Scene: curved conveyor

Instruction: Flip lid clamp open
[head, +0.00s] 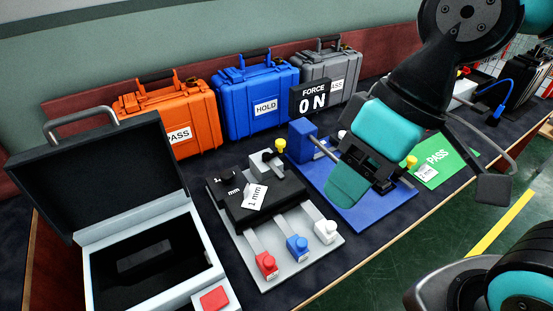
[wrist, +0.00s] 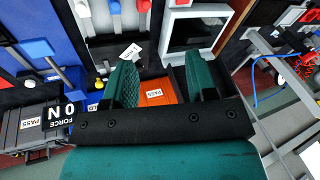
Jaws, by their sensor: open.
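My gripper (head: 352,182) hangs open and empty over the blue fixture plate (head: 392,208) in the head view. In the wrist view its two teal fingers stand wide apart (wrist: 164,82), with nothing between them but the distant orange case (wrist: 157,92). No part is clearly recognisable as the lid clamp. A grey fixture plate (head: 322,258) left of my gripper carries a black block (head: 262,205), a grey clamp-like part with a yellow knob (head: 280,144), and red (head: 266,264), blue (head: 297,247) and white (head: 325,231) knobbed levers. My gripper hides part of the blue fixture.
An open grey box (head: 148,255) with its dark lid raised (head: 115,170) stands at left. Orange (head: 190,110), blue (head: 256,95) and grey (head: 330,75) cases line the back. A FORCE ON display (head: 313,98) stands behind the blue fixture.

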